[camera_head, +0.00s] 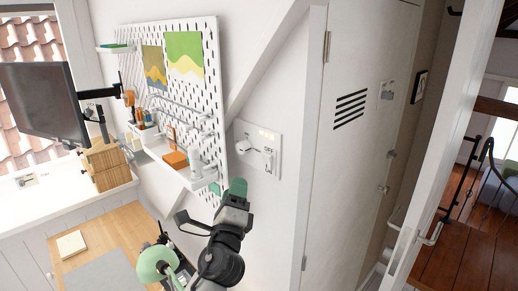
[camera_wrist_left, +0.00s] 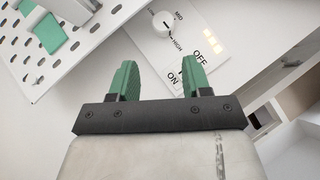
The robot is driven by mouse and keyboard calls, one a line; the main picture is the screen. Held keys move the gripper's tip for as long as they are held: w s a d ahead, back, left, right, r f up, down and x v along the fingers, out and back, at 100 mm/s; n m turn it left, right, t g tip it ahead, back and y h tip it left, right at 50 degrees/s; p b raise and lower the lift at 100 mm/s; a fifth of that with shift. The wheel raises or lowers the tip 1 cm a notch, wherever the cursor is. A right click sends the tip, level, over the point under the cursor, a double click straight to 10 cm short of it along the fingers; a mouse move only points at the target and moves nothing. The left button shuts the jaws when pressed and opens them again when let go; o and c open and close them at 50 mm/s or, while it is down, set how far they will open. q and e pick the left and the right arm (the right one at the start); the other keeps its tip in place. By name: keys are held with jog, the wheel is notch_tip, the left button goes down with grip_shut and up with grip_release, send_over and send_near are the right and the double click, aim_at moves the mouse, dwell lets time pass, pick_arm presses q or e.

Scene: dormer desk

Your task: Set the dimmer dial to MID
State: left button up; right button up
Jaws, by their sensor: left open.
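The white dimmer dial (camera_head: 243,147) sits on the left of a white wall plate (camera_head: 274,137), beside a switch marked OFF. In the left wrist view the dial (camera_wrist_left: 160,24) is round, with a short dark mark that seems to point toward the HIGH label (camera_wrist_left: 177,44); the MID label (camera_wrist_left: 179,15) lies at its upper right. My left gripper (camera_head: 238,187) is just below the plate. In the wrist view its green fingers (camera_wrist_left: 160,75) are apart with nothing between them, short of the dial. My right gripper does not show.
A white pegboard (camera_head: 215,70) with shelves stands left of the plate, close to my left gripper. A white door (camera_head: 365,110) is to the right. A wooden desk (camera_head: 100,232) is at lower left.

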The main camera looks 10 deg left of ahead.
aim_at(241, 152)
pick_arm(q)
jog(key=p+x, duration=0.1)
jog(key=x, duration=0.2)
jog(key=p+x, duration=0.1)
jog(key=x, duration=0.2)
jog(key=p+x, duration=0.1)
jog(key=x, duration=0.3)
jog(key=shift+r, duration=0.35)
jog(key=shift+w+r, duration=0.1)
jog(key=shift+w, duration=0.15)
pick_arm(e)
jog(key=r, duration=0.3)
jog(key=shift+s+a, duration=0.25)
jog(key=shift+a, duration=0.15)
pick_arm(q)
jog(key=shift+a, duration=0.1)
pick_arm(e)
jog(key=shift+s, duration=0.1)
pick_arm(q)
jog(key=c, duration=0.6)
jog(key=shift+c, duration=0.2)
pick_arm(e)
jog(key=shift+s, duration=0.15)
